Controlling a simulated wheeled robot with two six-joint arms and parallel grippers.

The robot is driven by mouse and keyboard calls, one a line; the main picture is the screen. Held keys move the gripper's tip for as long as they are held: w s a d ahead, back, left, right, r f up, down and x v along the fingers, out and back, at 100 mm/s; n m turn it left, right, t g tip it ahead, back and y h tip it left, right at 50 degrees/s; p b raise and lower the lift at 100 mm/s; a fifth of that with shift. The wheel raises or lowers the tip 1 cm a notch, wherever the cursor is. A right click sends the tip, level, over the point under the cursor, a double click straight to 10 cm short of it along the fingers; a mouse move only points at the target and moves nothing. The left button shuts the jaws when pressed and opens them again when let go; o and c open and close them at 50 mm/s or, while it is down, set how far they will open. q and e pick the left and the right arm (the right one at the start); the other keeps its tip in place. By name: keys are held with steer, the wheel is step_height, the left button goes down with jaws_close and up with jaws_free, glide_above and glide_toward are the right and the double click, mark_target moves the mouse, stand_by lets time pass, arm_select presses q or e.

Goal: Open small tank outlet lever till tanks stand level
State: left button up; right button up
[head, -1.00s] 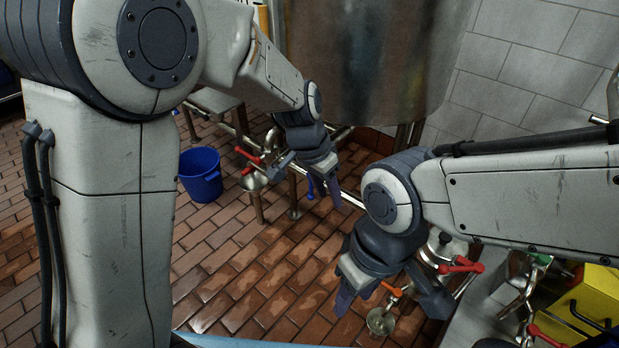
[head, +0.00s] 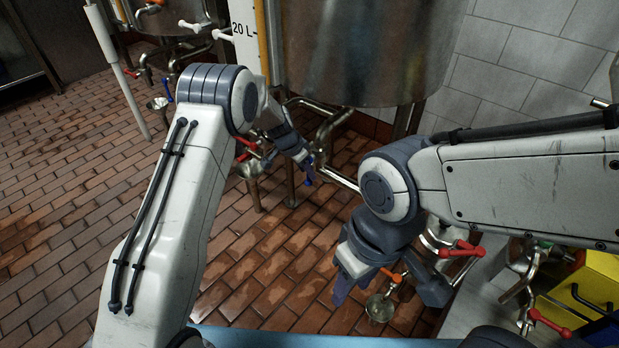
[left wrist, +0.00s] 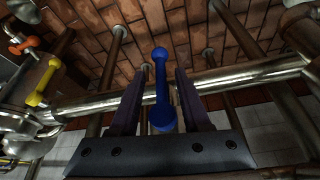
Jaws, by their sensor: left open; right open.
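A large steel tank (head: 370,60) stands at the top middle of the head view, with pipework below it. A blue lever (left wrist: 160,85) lies between the two fingers of my left gripper (left wrist: 161,95) in the left wrist view, with a gap on both sides. The left gripper (head: 303,160) is open. In the head view the blue lever (head: 310,178) is partly hidden by that gripper. My right gripper (head: 350,275) is open and empty at the lower middle, near an orange lever (head: 391,276). No label shows which lever is the small tank outlet.
A shiny pipe (left wrist: 100,105) crosses behind the blue lever. A yellow lever (left wrist: 42,85) is at its left. A red lever (head: 246,143) is beside my left forearm. A gauge marked 20 L (head: 246,45) stands near the tank. Open brick floor (head: 60,220) is at left.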

arm_select(q)
steer(key=shift+x, duration=1.2)
jaws_close()
steer(key=shift+s+f, duration=0.2)
